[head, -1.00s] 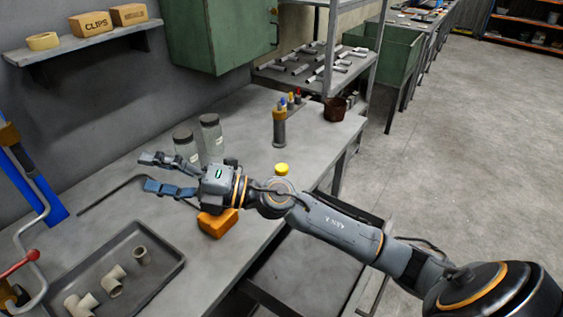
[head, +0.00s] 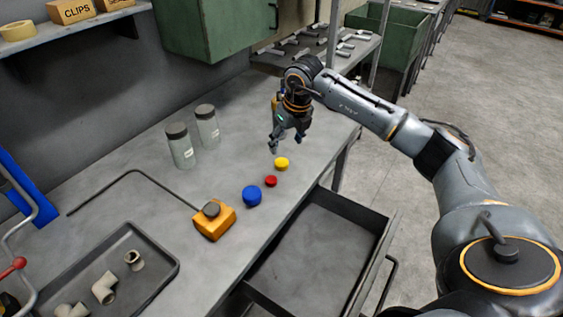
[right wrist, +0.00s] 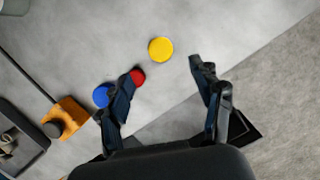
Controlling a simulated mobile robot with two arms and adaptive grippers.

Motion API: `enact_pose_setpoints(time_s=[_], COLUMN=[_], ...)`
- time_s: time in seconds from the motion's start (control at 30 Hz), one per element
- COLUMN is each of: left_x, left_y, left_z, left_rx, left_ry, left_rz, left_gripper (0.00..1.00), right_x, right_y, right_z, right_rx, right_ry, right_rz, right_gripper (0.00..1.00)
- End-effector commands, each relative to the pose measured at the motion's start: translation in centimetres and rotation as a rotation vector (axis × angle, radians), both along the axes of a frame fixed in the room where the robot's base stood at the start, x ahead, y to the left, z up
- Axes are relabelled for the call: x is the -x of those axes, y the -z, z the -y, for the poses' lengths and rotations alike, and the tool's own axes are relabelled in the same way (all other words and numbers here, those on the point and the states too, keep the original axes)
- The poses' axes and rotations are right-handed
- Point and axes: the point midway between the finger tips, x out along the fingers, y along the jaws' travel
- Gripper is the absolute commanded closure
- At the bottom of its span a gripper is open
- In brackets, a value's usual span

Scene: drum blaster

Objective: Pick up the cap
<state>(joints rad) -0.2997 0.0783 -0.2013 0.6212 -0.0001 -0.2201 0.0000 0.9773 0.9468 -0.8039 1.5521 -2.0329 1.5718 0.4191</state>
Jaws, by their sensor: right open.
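Three caps lie on the grey bench: a yellow cap (head: 281,164), a smaller red cap (head: 270,181) and a larger blue cap (head: 252,196). Which one the task means cannot be told. My right gripper (head: 286,148) points down above the bench, just behind the yellow cap in the head view. In the right wrist view it is open and empty (right wrist: 166,92). There the yellow cap (right wrist: 160,50) shows beyond and between the fingertips. The red cap (right wrist: 137,77) and blue cap (right wrist: 102,96) show by the left finger, which partly covers them. My left gripper is out of view.
An orange block with a dark knob (head: 214,219) and a thin bent rod (head: 128,173) lie left of the caps. Two jars (head: 181,146) stand behind. A tray (head: 165,283) holds pipe fittings. An open drawer (head: 318,240) juts out below the bench edge.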

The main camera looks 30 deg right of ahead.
Motion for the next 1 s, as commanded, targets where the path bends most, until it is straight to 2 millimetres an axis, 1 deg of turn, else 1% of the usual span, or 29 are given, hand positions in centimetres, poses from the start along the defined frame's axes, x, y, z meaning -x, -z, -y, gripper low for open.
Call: enact_pose_setpoints(time_s=[0.03,0.1,0.2,0.37,0.53,0.63,0.73,0.97,1.0], left_x=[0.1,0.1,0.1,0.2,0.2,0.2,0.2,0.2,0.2], left_y=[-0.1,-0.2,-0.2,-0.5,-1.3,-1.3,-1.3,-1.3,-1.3], left_z=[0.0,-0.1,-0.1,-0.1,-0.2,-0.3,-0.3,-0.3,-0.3], left_rx=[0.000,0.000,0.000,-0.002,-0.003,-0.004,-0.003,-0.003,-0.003], left_ry=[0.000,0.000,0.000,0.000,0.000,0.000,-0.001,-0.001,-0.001], left_rz=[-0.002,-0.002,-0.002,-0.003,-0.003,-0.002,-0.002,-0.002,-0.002], left_gripper=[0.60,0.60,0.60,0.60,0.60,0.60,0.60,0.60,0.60], right_x=[-0.2,-0.5,-0.8,-1.0,-1.4,-1.8,-2.0,-2.0,-2.0], right_y=[1.0,2.0,2.9,3.9,6.4,7.7,8.3,8.4,8.4], right_z=[0.0,-0.1,-0.1,0.0,0.0,0.0,0.0,0.0,0.0], right_rx=[0.000,-0.002,-0.002,-0.001,-0.002,-0.004,-0.003,-0.001,-0.003], right_ry=[0.001,-0.001,-0.001,0.000,-0.001,-0.002,-0.002,-0.002,-0.002], right_rz=[-0.003,-0.001,0.001,-0.001,-0.002,-0.001,0.001,0.002,0.002], right_gripper=[0.34,0.34,0.34,0.34,0.34,0.34,0.34,0.34,0.43])
